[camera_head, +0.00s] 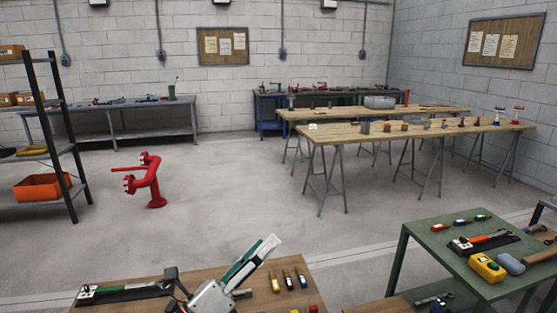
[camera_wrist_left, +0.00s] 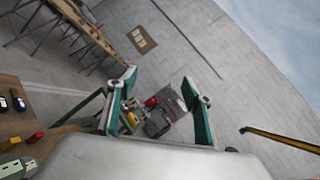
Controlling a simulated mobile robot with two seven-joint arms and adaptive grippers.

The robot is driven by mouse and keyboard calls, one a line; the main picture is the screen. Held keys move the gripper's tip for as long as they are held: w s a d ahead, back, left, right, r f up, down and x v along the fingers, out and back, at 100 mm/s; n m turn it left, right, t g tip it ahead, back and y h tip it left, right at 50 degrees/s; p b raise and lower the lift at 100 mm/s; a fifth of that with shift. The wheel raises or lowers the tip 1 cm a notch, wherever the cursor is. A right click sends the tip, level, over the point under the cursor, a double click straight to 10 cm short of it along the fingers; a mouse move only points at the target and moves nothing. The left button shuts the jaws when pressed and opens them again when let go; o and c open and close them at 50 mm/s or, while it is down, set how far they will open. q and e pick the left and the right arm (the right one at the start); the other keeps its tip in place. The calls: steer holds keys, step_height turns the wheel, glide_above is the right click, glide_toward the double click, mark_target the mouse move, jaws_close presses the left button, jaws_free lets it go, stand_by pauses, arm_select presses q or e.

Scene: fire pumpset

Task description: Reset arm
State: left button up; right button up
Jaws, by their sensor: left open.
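My left gripper (camera_head: 260,252) rises over the near wooden table at the bottom of the head view, with teal and white fingers pointing up and to the right. In the left wrist view the two fingers of the left gripper (camera_wrist_left: 160,82) stand wide apart with nothing between them. They appear clear of the objects beyond them. My right gripper shows in neither view.
The near wooden table (camera_head: 130,277) holds several small tools. A green table (camera_head: 425,240) with tools stands at right. Two wooden-topped tables (camera_head: 335,135) stand farther back. A red pipe fitting (camera_head: 152,182) stands on open floor near a shelf rack (camera_head: 65,150).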

arm_select(q)
steer(key=s+a+f+n+y, duration=0.2)
steer(key=a+f+n+y, duration=0.5)
steer(key=a+n, duration=0.4)
steer(key=s+a+f+n+y, duration=0.1)
steer(key=a+f+n+y, duration=0.5)
steer(key=a+n+y, duration=0.45)
steer(key=s+a+f+n+g+y, duration=0.1)
steer(key=s+a+f+n+g, duration=0.25)
steer(key=s+a+f, duration=0.5)
steer(key=s+a+f+n+g+y, duration=0.1)
steer(key=s+a+f+n+g, duration=0.3)
steer(key=s, duration=0.7)
steer(key=d+f+n+t+h+b, duration=0.1)
steer(key=d+f+h+b, duration=0.2)
steer(key=d+f, duration=0.5)
steer(key=w+d+f+n+t+h+b, duration=0.1)
steer(key=d+f+h+b, duration=0.3)
steer(key=d+f, duration=0.5)
step_height(320, 180, down, 8)
steer(key=shift+w+d+f+b, duration=0.2)
steer(key=shift+f+b, duration=0.05)
steer(key=shift+b, duration=0.9)
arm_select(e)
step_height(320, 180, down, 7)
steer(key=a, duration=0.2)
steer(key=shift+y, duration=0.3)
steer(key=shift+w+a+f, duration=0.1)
